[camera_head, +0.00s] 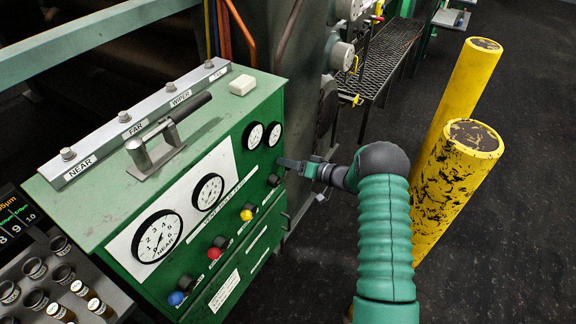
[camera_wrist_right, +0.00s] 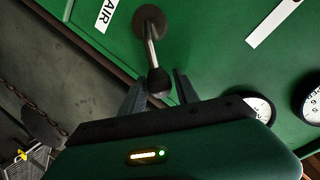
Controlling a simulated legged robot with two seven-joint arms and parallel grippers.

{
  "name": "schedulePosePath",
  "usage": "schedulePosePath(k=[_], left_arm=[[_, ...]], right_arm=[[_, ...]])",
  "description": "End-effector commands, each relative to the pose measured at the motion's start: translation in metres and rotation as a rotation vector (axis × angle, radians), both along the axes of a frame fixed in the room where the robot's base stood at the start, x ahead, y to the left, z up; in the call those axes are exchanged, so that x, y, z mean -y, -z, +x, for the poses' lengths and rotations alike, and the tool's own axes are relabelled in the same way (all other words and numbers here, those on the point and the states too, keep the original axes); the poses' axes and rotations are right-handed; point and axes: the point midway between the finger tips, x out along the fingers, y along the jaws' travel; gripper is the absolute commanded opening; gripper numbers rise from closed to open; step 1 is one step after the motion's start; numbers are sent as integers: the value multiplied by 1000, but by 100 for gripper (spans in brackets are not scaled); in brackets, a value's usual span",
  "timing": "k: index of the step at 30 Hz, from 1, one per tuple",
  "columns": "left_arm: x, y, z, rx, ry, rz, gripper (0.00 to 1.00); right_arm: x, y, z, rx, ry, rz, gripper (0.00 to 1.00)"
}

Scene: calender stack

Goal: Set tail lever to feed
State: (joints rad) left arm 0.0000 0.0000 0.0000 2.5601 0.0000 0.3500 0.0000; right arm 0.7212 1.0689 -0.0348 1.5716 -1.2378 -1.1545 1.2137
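A lever (camera_wrist_right: 152,48) with a dark round base, a metal rod and a black knob sticks out of the green panel in the right wrist view. I cannot read a "tail" or "feed" mark by it. My right gripper (camera_wrist_right: 158,82) is open, with its two dark fingers on either side of the lever's knob end; I cannot tell whether they touch it. In the head view the right gripper (camera_head: 288,164) is at the right end of the panel's front, close to a dark knob (camera_head: 273,180). My left gripper is not in view.
The green control cabinet (camera_head: 228,95) carries dials and a blue knob (camera_head: 176,298), red knob (camera_head: 214,253) and yellow knob (camera_head: 246,215). A handled bar (camera_head: 165,135) lies on top. Yellow posts (camera_head: 455,180) stand to the right. Dark floor is open beyond them.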

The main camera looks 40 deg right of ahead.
Motion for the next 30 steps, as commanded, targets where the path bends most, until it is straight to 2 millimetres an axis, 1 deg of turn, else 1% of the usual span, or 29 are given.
schedulePosePath(k=[1,2,3,10,12,14,18,22,25,30], left_arm=[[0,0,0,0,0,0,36],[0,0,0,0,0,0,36],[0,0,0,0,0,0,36],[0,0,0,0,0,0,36],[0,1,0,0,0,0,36],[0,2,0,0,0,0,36],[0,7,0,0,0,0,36],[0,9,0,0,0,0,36],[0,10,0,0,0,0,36],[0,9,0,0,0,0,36]], right_arm=[[-1,2,-1,-4,-1,1,44],[-1,2,-1,-5,-2,2,48],[-1,3,-1,-6,-2,2,50],[-3,5,-3,-10,-4,3,50],[-2,4,-6,-10,-4,3,50],[1,3,-12,-11,-3,1,50],[13,-3,-38,-10,-1,3,50],[23,-8,-59,-10,-1,4,50],[26,-10,-67,-11,-2,6,50],[26,-11,-69,-11,-3,5,50]])
